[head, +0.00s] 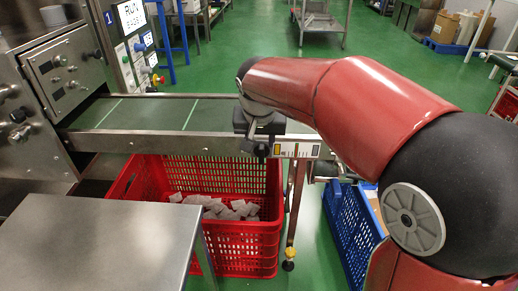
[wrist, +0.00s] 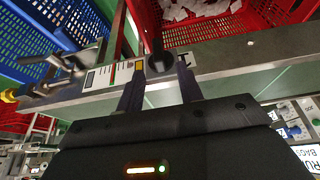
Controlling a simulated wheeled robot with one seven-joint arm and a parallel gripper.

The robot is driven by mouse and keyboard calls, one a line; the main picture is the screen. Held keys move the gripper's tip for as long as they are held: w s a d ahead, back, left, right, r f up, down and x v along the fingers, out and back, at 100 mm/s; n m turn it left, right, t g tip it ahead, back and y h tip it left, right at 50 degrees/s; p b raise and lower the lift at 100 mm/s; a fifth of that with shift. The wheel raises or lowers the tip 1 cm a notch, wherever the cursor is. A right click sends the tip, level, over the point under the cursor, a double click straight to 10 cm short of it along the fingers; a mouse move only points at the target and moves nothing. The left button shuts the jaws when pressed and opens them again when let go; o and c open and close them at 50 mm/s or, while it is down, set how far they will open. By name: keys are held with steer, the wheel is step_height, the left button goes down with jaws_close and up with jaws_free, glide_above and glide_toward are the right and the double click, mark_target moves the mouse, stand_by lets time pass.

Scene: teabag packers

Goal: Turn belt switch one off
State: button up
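A black switch knob (wrist: 157,60) sits on the side rail of the conveyor belt (head: 150,113). In the wrist view it shows between the two fingers of my gripper (wrist: 160,72). The fingers are apart, one on each side of the knob, with gaps visible; I cannot tell whether either touches it. A strip with coloured marks (wrist: 110,76) is beside the knob, and it also shows in the head view (head: 297,149). In the head view my gripper (head: 260,148) is at the rail and largely hides the knob.
A red crate (head: 235,255) with pale teabags stands under the belt. A blue crate (head: 352,235) stands to its right. A steel table (head: 100,235) is at the front left. A machine panel with a screen (head: 131,17) and buttons stands behind the belt.

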mark_target(261, 149)
steer(key=x, duration=0.7)
steer(key=shift+d+f, duration=0.1)
steer(key=shift+f, duration=0.1)
jaws_close()
